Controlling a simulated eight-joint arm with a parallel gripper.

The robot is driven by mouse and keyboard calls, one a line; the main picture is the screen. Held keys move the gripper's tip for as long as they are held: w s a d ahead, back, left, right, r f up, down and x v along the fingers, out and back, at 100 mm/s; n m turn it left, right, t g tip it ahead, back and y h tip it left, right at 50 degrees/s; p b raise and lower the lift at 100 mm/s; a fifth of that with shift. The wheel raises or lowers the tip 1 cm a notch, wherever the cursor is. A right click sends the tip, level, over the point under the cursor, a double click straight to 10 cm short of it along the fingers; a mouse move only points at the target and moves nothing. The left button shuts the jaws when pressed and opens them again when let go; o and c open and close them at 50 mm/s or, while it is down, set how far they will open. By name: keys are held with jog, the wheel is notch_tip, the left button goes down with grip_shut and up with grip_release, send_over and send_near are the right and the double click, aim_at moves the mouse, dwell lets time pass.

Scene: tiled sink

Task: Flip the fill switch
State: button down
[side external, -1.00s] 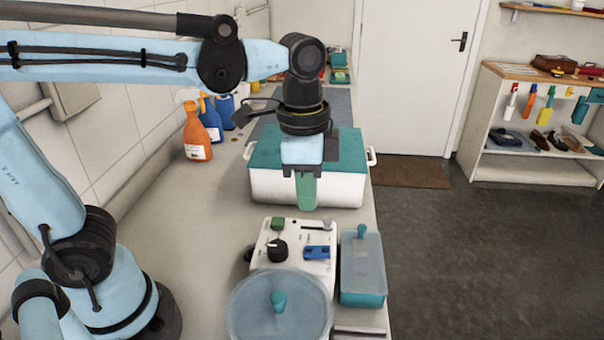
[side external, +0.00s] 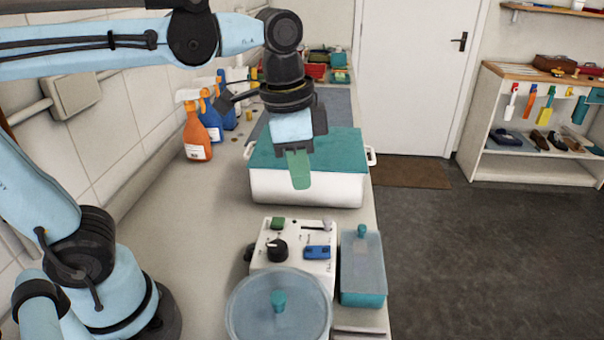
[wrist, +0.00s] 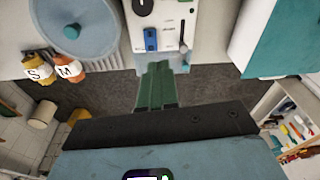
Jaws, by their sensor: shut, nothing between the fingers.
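A white control box (side external: 291,265) sits on the counter. It carries a blue rocker switch (side external: 317,252), a green switch (side external: 277,223), a black knob (side external: 277,248) and a slider (side external: 313,229). I cannot read which control is labelled fill. In the wrist view the blue switch (wrist: 150,40) and the slider (wrist: 183,40) show beyond my fingertips. My gripper (side external: 301,186) has green fingers, shut and empty. It is tilted above and behind the box, in front of a lidded white container, apart from all the controls.
The white container (side external: 310,188) with a teal lid (side external: 345,150) stands behind the box. A round translucent lid (side external: 250,305) is in front of it, and a teal lidded box (side external: 362,298) is at its right. Spray bottles (side external: 197,140) stand along the wall at left.

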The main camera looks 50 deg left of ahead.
jog(key=a+f+n+t, duration=0.2)
jog(key=a+f+n, duration=0.1)
jog(key=a+f+n+t, duration=0.3)
jog(key=shift+s+a+f+n, duration=0.2)
jog(key=shift+a+f+n, duration=0.1)
jog(key=shift+a+n, duration=0.1)
jog(key=c, duration=1.7)
grip_release()
jog(key=shift+a+f+t+y, duration=0.2)
jog(key=shift+t+y, duration=0.1)
jog(key=shift+o, duration=1.3)
jog(key=shift+d+r, duration=0.1)
jog(key=shift+d, duration=0.05)
jog(key=o, duration=0.6)
jog(key=d+r+m+g, duration=0.1)
jog(key=d+m+g, duration=0.1)
jog(key=w+d+r+m+g, duration=0.1)
jog(key=shift+d+r, duration=0.3)
jog(key=shift+d, duration=0.1)
jog(key=shift+c, duration=0.2)
jog(key=m+g, duration=0.4)
jog(key=m, duration=0.1)
send_near(310, 250)
jog(key=shift+f, duration=3.8)
